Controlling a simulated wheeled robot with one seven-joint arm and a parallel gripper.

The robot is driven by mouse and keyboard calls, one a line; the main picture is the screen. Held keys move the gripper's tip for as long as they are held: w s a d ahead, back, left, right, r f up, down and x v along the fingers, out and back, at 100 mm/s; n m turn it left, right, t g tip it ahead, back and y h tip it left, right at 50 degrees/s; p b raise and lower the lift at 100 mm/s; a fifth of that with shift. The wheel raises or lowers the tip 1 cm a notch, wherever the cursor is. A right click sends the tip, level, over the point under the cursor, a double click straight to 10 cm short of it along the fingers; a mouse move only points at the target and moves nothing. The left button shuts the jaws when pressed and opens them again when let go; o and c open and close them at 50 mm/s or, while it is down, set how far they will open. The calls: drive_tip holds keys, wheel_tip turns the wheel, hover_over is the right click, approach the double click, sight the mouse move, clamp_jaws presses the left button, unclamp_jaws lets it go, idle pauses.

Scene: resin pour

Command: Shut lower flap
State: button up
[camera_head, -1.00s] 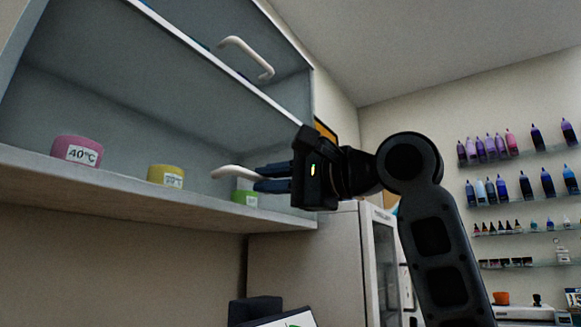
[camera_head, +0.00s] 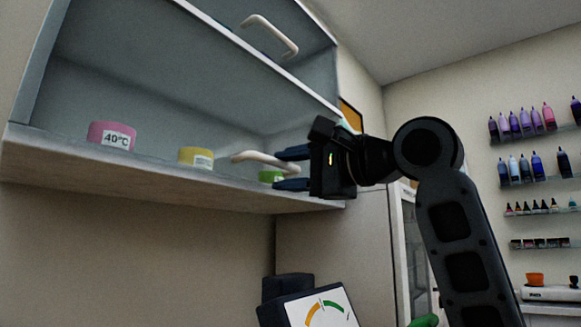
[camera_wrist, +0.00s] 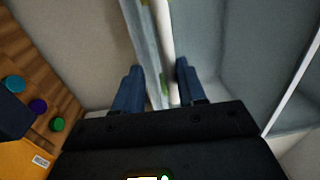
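The lower flap is a clear pane over the lower compartment of the wall cabinet, and its glass is hard to make out. Its white bar handle (camera_head: 262,160) sits low, close to the shelf's front edge, so the flap looks down, though I cannot tell whether it is fully shut. My gripper (camera_head: 291,168) is at the handle's right end, its two blue fingers spread apart above and below it. In the wrist view, the handle (camera_wrist: 165,45) runs between the open fingers (camera_wrist: 158,85), with a gap on the left and little gap on the right.
The upper flap's handle (camera_head: 270,36) is above. A pink jar (camera_head: 112,135) labelled 40°C, a yellow jar (camera_head: 195,157) and a green jar (camera_head: 270,177) stand on the lower shelf. Bottle shelves (camera_head: 535,173) line the right wall.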

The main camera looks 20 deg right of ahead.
drive_tip(key=shift+s+r, duration=0.1)
drive_tip(key=shift+r, duration=0.05)
drive_tip(key=v, duration=0.7)
drive_tip(key=shift+s+d+p, duration=0.25)
drive_tip(key=shift+s+p, duration=0.05)
drive_tip(key=shift+d+f, duration=0.1)
drive_tip(key=shift+f, duration=0.1)
